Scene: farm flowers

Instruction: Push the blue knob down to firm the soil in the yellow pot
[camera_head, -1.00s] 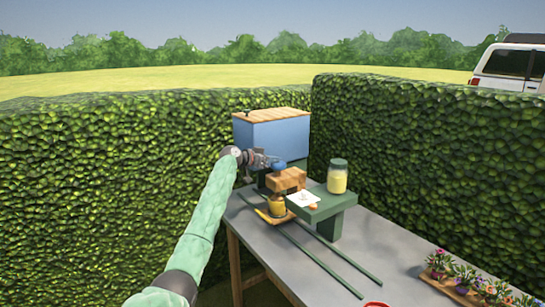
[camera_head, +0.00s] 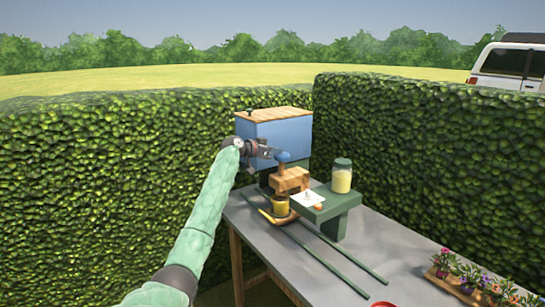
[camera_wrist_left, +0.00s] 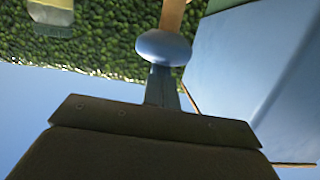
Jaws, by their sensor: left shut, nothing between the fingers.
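The blue knob (camera_head: 282,156) stands above a wooden block (camera_head: 289,180) on the table; it also shows in the left wrist view (camera_wrist_left: 163,46), just beyond my fingertips. The yellow pot (camera_head: 281,207) sits below the block, in front of it, and its soil is too small to make out. My left gripper (camera_head: 267,152) is shut and empty, at the left side of the knob and about level with it. In the left wrist view its closed fingers (camera_wrist_left: 161,86) overlap the knob's near edge; I cannot tell whether they touch it. My right gripper is out of view.
A blue box with a wooden lid (camera_head: 273,135) stands close behind my gripper. A green stand (camera_head: 340,204) holds a jar (camera_head: 341,177) and a white card (camera_head: 307,198). Two green rails (camera_head: 318,254) run along the grey table (camera_head: 350,250). Potted flowers (camera_head: 468,278) are at front right.

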